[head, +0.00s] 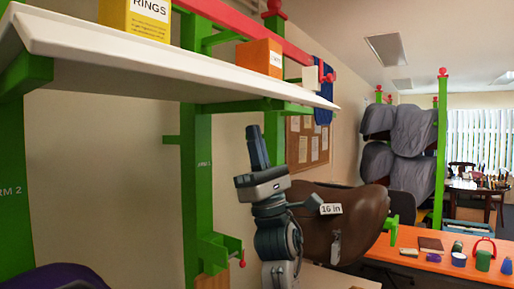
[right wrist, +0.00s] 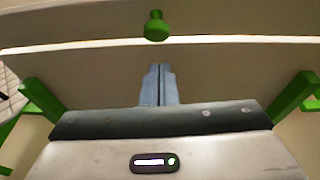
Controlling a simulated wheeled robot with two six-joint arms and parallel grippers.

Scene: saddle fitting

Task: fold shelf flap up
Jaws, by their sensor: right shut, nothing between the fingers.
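The white shelf board (head: 180,72), which I take to be the flap, stands out roughly level from green posts at the upper left, seen from below. Its pale underside and edge (right wrist: 230,42) cross the right wrist view. I cannot tell a separate hinged part. My right gripper (head: 257,143) points up beneath the board's right part, fingers closed and empty. In the right wrist view the closed fingers (right wrist: 158,84) point toward the pale edge and a green knob (right wrist: 156,26); contact cannot be told. My left gripper is out of view.
A yellow box (head: 148,18) and an orange box (head: 260,58) stand on the shelf. A brown saddle (head: 345,215) with a "16 in" tag is behind my right gripper. An orange table (head: 430,265) with small items lies at right.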

